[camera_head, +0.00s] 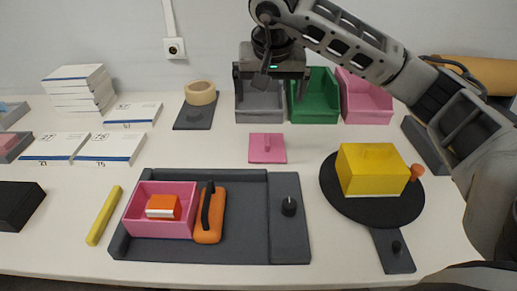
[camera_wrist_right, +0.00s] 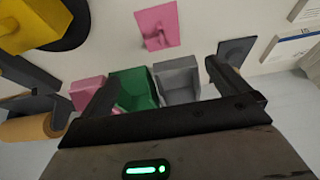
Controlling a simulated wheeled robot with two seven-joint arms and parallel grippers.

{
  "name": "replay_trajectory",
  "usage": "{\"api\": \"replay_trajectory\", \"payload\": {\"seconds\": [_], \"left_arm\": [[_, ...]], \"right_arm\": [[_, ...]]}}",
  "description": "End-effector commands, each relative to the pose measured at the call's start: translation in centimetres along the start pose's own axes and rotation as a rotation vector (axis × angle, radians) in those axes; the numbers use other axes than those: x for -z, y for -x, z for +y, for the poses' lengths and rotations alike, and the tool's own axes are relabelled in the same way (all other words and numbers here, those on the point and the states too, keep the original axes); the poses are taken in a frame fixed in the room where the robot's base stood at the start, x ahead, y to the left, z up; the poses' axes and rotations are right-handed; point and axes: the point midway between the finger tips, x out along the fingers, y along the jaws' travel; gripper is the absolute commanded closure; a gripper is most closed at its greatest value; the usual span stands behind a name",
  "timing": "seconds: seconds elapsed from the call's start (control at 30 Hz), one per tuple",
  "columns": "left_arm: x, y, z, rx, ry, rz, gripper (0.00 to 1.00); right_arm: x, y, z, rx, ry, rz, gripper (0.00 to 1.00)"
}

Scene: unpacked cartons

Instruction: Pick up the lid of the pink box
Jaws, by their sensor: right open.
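The pink lid (camera_head: 267,148), a flat square with an upright handle, lies on the table in the middle of the head view. It also shows at the top of the right wrist view (camera_wrist_right: 162,22). An open pink box (camera_head: 150,225) stands in the left part of a dark grey tray (camera_head: 240,245) and holds an orange and white block (camera_head: 163,206). My right gripper (camera_head: 270,88) is open and empty, above the back of the table near the grey bin and behind the lid. Its spread fingers also show in the wrist view (camera_wrist_right: 163,78). My left gripper is out of view.
Grey (camera_head: 260,104), green (camera_head: 317,97) and pink (camera_head: 364,98) bins stand along the back wall. An orange-handled tool (camera_head: 208,222) lies beside the pink box. A yellow box (camera_head: 372,170) sits on a black disc at the right. The table around the lid is clear.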

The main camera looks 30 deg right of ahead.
Motion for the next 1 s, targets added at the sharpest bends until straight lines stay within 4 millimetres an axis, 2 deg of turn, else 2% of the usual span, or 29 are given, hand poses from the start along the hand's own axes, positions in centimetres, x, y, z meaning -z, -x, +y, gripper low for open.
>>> {"api": "replay_trajectory", "payload": {"seconds": [0.03, 0.17, 0.47, 0.8, 1.0], "left_arm": [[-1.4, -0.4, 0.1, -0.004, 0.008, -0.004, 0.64], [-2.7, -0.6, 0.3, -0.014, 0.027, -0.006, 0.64], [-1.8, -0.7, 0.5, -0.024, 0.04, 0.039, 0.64], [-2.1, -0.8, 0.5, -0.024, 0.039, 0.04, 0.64], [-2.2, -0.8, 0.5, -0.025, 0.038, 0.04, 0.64]], "right_arm": [[-0.6, -1.4, 0.0, 0.001, 0.0, 0.0, 0.0], [-1.3, -3.1, 0.0, 0.002, 0.0, 0.0, 0.0], [-1.9, -5.9, -0.1, 0.001, -0.001, -0.004, 0.0], [-1.9, -12.9, -0.1, 0.0, 0.0, -0.005, 0.0], [-1.8, -14.9, -0.1, 0.002, 0.0, -0.002, 0.0]]}}
